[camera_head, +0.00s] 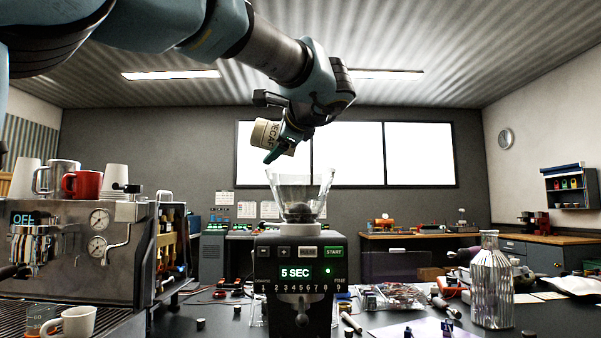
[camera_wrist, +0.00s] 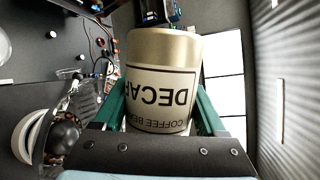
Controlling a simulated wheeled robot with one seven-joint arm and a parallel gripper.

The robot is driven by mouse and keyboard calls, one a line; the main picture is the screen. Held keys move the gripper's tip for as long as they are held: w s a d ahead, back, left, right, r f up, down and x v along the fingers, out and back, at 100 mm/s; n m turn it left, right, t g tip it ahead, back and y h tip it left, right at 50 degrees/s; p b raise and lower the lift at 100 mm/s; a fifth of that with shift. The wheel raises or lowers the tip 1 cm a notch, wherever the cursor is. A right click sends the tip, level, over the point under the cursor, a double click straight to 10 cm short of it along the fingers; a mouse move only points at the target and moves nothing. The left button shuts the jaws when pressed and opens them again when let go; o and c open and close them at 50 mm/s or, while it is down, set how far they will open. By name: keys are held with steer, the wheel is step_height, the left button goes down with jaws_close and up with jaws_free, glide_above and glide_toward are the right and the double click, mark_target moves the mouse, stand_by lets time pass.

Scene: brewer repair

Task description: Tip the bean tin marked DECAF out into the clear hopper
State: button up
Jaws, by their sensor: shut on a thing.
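The bean tin marked DECAF (camera_head: 266,134) is held in the air, tilted, above and a little left of the clear hopper (camera_head: 299,188). My gripper (camera_head: 284,143) is shut on the tin. In the wrist view the tin (camera_wrist: 163,85) sits between the green fingers of my gripper (camera_wrist: 160,112), its label upside down. The hopper stands on the black grinder (camera_head: 297,270), whose display reads 5 SEC. Part of the hopper also shows at the lower left of the wrist view (camera_wrist: 28,130), with dark contents near it. I cannot see into the tin's mouth.
A steel espresso machine (camera_head: 75,250) with several cups on top stands at the left. A clear ribbed bottle (camera_head: 491,285) stands at the right. Tools and loose parts lie on the dark bench around the grinder. The air around the tin is free.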

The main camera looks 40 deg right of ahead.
steer(key=shift+s+d+r+m+t+p, duration=0.2)
steer(key=shift+s+d+r+m+t, duration=0.15)
steer(key=shift+m, duration=0.5)
steer(key=shift+s+d+r+m+t+p, duration=0.1)
steer(key=shift+d+r+m+t+p, duration=0.25)
steer(key=shift+m, duration=0.5)
stand_by(1.8)
steer(key=shift+a+f, duration=0.1)
steer(key=shift+f, duration=0.05)
